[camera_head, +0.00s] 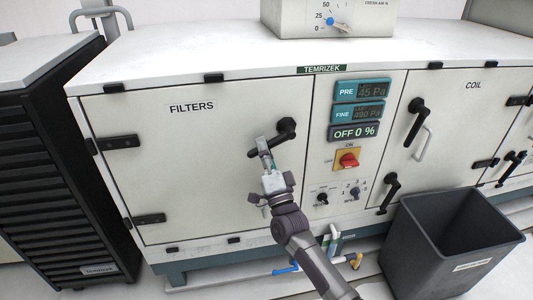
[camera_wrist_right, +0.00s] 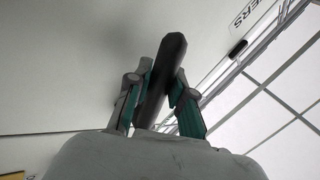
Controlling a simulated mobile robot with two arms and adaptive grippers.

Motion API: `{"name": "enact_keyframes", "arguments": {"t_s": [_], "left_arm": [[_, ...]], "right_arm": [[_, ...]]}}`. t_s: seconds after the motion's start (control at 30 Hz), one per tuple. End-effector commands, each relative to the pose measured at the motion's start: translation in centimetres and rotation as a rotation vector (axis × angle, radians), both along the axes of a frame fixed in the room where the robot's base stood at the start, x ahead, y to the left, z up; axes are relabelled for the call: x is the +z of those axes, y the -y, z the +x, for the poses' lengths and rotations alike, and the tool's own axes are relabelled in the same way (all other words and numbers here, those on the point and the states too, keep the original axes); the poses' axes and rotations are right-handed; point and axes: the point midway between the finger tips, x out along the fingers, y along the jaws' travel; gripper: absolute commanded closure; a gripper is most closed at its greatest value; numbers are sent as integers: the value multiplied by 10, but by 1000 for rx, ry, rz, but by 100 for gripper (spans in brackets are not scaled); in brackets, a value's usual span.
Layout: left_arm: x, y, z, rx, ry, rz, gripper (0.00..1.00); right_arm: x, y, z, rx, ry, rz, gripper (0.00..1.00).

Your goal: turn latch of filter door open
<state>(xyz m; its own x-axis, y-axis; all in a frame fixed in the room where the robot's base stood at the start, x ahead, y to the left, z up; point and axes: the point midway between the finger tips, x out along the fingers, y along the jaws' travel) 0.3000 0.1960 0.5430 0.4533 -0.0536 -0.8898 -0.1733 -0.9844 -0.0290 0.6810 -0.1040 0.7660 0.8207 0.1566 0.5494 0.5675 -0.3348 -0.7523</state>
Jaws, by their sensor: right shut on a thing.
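The white filter door (camera_head: 190,165), labelled FILTERS, is flush with the cabinet front in the head view. Its upper black latch (camera_head: 287,127) sits near the door's right edge, with its handle pointing down and left. My right gripper (camera_head: 264,150) is at this handle, coming from below. In the right wrist view, the black handle (camera_wrist_right: 165,62) stands between the two green-padded fingers of my gripper (camera_wrist_right: 160,88), which is shut on it. A dark part (camera_head: 254,198) lower down, beside my wrist, is partly hidden, and I cannot tell what it is. My left gripper is not in view.
Displays (camera_head: 361,112) and a red-yellow switch (camera_head: 347,160) are right of the door. The coil door (camera_head: 450,125) has its own black latches. A grey bin (camera_head: 455,240) stands at the lower right; a black slatted unit (camera_head: 65,190) stands at the left.

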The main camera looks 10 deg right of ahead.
Motion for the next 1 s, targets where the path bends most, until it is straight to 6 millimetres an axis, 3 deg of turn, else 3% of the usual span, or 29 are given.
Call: {"name": "enact_keyframes", "arguments": {"t_s": [0.4, 1.0], "left_arm": [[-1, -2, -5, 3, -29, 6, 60], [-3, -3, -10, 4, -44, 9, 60]], "right_arm": [[15, -6, 0, 2, -8, 213, 100], [18, -6, 0, 1, -9, 250, 100]]}}
